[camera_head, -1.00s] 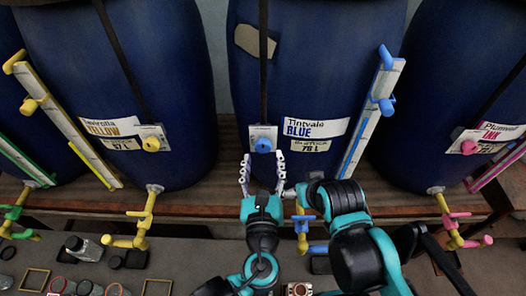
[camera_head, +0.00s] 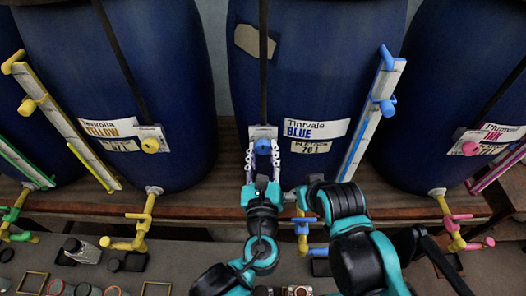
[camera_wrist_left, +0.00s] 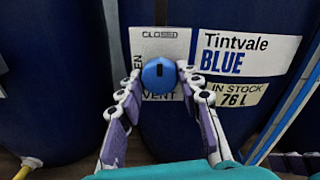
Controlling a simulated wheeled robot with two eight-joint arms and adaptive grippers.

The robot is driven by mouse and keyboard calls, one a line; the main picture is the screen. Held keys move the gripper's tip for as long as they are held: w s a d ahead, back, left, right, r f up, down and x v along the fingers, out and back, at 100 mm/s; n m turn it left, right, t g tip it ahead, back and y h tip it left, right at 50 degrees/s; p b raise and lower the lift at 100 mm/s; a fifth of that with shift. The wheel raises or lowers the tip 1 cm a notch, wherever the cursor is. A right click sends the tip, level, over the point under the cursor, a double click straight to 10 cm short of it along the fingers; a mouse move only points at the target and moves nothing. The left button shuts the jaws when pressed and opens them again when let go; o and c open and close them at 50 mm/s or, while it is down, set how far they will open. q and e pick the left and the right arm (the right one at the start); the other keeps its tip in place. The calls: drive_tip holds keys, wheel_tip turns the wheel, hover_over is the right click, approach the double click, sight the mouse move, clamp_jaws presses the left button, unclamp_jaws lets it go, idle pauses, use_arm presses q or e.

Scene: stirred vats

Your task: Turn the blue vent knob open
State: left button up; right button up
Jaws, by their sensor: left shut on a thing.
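The blue vent knob (camera_head: 263,147) sits on a white plate (camera_head: 257,131) on the front of the blue vat. In the left wrist view the knob (camera_wrist_left: 158,75) has a dark mark at its upright middle, under the word CLOSED. The plate's left lettering is partly covered by a finger, and VENT shows below. My left gripper (camera_head: 263,154) is shut on the knob, with one finger at each side of it. My right gripper (camera_head: 291,193) is low to the right, mostly hidden by its own arm, and its jaws cannot be made out.
The vat's label (camera_head: 317,128) is right of the plate, and a sloping gauge with blue fittings (camera_head: 383,88) stands further right. A blue-handled tap (camera_head: 302,222) is below, close to my right arm. The yellow vat (camera_head: 120,70) and pink-labelled vat (camera_head: 440,110) flank it.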

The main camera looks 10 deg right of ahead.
use_arm(q)
drive_tip(key=n, duration=0.4)
drive_tip(key=shift+n, duration=0.4)
drive_tip(key=n, duration=0.4)
drive_tip(key=shift+n, duration=0.3)
drive_tip(key=n, duration=0.4)
drive_tip(key=shift+n, duration=2.1)
drive_tip(key=o, duration=1.2)
drive_tip(key=shift+c, duration=0.2)
drive_tip(key=shift+s, duration=0.1)
